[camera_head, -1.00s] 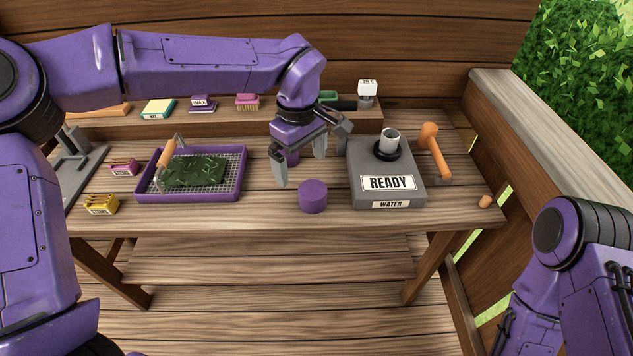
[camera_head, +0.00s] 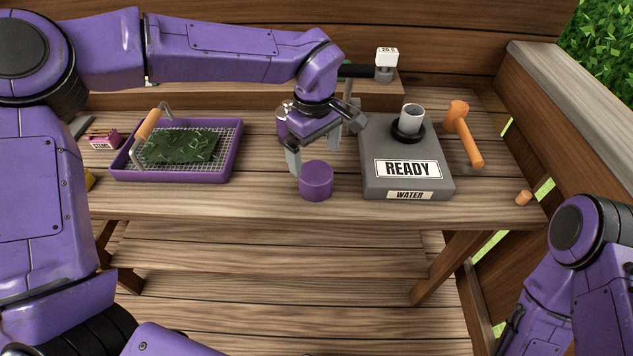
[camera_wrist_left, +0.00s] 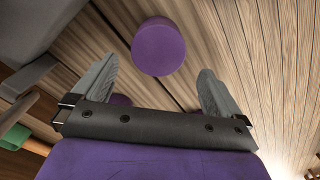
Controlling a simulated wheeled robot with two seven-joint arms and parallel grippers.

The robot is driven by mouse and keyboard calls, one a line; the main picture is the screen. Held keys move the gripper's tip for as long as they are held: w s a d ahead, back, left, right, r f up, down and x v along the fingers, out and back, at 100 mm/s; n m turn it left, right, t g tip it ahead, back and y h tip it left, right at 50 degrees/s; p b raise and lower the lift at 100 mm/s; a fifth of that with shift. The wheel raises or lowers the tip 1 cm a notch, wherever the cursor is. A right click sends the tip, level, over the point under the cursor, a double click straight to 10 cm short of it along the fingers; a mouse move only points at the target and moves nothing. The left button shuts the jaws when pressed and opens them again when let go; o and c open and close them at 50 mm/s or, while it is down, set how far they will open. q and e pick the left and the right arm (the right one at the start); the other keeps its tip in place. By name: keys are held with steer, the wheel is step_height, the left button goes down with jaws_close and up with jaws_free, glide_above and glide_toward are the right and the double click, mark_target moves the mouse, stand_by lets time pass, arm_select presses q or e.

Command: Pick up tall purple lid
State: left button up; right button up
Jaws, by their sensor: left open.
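A solid purple cylinder (camera_head: 316,182), which looks like the tall purple lid, stands upright on the wooden table near the front edge. It also shows in the left wrist view (camera_wrist_left: 158,47), beyond and roughly between the fingertips. My left gripper (camera_head: 314,153) is open and empty, just behind and above the cylinder, its left finger close to the cylinder's left rim. I cannot tell whether they touch. A second purple object (camera_head: 283,122) stands behind the gripper and is mostly hidden. My right arm shows at the lower right, but its gripper is out of frame.
A grey box marked READY and WATER (camera_head: 405,185) with a metal cup (camera_head: 411,118) stands close to the right. An orange mallet (camera_head: 464,135) lies beyond it. A purple tray (camera_head: 180,176) with a mesh and dark green leaves is at left. Table between tray and cylinder is clear.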

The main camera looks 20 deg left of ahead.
mark_target(316, 172)
arm_select(q)
step_height(316, 172, down, 9)
steer(key=shift+w+d+r+p, duration=0.1)
steer(key=shift+r+p, duration=0.1)
steer(key=shift+p, duration=0.3)
steer(key=c, duration=0.8)
steer(key=shift+r, duration=0.15)
